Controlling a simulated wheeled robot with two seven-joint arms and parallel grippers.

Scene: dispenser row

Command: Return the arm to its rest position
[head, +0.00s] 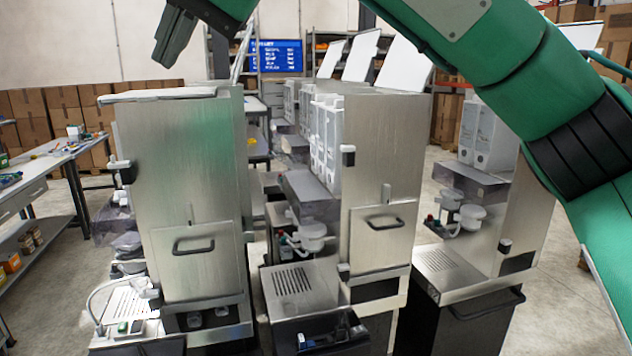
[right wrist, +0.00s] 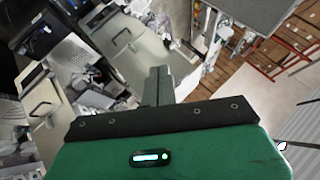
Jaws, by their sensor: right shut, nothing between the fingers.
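My right arm comes in from the right in the head view, a green arm bent across the top. Its gripper (head: 175,36) is dark grey, raised at the upper left above the left dispenser. The right gripper also shows in the right wrist view (right wrist: 158,84), with its fingers together and nothing between them. It touches no machine in the head view. My left gripper is not in view.
Steel dispensers stand in a row: left (head: 185,150), middle (head: 385,150) and right (head: 525,210). The middle one's lid (head: 360,55) is raised. A workbench (head: 35,175) stands at the left, with stacked cartons (head: 30,115) behind. Open floor (head: 570,310) lies at the right.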

